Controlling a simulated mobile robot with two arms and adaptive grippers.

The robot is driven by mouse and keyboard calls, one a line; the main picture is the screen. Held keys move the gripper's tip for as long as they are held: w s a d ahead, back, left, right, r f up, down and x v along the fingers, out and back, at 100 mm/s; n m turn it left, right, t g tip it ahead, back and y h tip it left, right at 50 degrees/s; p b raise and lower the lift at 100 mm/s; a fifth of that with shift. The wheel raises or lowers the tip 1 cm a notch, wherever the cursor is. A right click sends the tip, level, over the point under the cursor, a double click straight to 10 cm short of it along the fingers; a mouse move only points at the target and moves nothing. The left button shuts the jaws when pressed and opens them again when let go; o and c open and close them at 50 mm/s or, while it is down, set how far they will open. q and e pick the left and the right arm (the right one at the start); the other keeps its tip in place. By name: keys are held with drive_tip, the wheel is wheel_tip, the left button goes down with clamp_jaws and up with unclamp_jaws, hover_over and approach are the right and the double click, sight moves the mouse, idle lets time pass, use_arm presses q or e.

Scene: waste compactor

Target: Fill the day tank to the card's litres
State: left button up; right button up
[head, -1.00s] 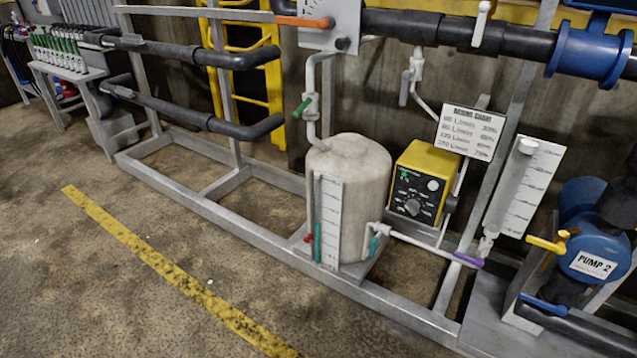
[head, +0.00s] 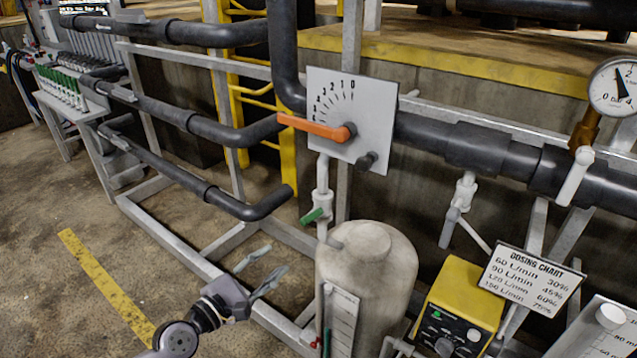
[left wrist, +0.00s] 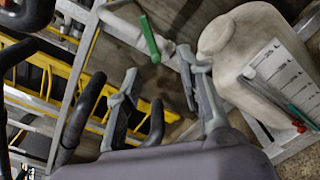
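The day tank (head: 367,270) is a pale domed cylinder on the metal frame, with a white graduated scale (head: 341,322) on its front. A green-handled valve (head: 313,215) sits on the white pipe above the tank, below a dial plate (head: 352,110) with an orange lever (head: 315,127). My left gripper (head: 262,268) is open and empty, left of the tank and below the green handle. In the left wrist view the open fingers (left wrist: 160,95) frame the area under the green handle (left wrist: 150,40), with the tank (left wrist: 245,45) to the right. My right gripper is not in view.
A yellow dosing pump (head: 462,300) and a dosing chart (head: 530,278) stand right of the tank. A pressure gauge (head: 615,88) is at upper right. Black pipes (head: 190,125) run along the left. The floor left of the frame is clear.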

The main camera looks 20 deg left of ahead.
sight(314, 216)
use_arm(q)
drive_tip(key=shift+n+t, duration=0.3)
drive_tip(key=shift+n, duration=0.2)
drive_tip(key=x, duration=0.6)
drive_tip(key=r+x, duration=0.1)
drive_tip(key=x, duration=1)
drive_tip(key=shift+w+a+r+p, duration=0.2)
drive_tip(key=shift+w+a+p, duration=0.05)
drive_tip(key=shift+w+p, duration=0.15)
drive_tip(key=shift+c, duration=0.5)
clamp_jaws()
